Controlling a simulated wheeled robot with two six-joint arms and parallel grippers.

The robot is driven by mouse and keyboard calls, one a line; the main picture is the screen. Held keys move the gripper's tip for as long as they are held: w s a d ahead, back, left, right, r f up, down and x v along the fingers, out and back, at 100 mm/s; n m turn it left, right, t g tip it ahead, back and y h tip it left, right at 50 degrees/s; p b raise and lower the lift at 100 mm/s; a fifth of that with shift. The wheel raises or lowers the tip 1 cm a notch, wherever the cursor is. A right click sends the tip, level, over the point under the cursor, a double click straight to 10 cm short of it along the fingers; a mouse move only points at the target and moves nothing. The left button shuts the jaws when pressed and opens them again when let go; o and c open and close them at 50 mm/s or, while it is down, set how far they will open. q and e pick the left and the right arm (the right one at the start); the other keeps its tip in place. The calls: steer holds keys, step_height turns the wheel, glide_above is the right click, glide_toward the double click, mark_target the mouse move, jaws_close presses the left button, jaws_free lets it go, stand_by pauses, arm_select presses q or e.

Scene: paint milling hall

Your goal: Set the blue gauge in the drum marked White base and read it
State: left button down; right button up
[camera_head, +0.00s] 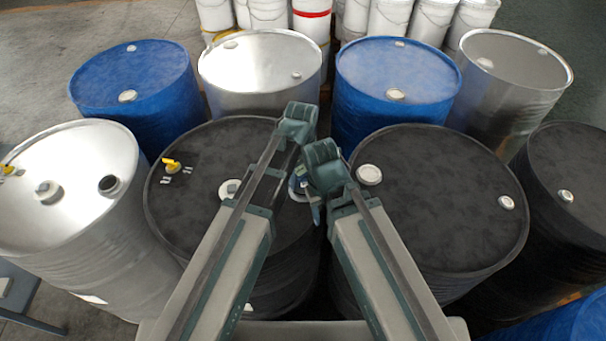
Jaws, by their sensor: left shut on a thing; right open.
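My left gripper (295,142) is the higher one, over the right part of a black-topped drum (215,150). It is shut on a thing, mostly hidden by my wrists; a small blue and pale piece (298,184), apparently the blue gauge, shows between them. My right gripper (313,206) is open, close beside that piece and low between the two black drums. A silver drum (75,150) at the left has an open dark hole (109,184) in its lid and a white cap (48,190). I cannot read which drum is marked White base.
Another black drum (440,180) stands right of my arms, with one more at the far right. Blue drums (135,75) (398,70) and silver drums (258,65) (515,65) stand behind. A yellow tap (171,163) sticks up from the left black drum. White pails line the back. Gaps between drums are narrow.

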arm_select(q)
steer(key=shift+f+b, duration=0.9)
steer(key=shift+f, duration=0.1)
jaws_free()
steer(key=shift+r, duration=0.15)
step_height(320, 180, up, 14)
steer(key=p, duration=1.4)
steer(key=shift+s+a, duration=0.15)
steer(key=shift+f, duration=0.25)
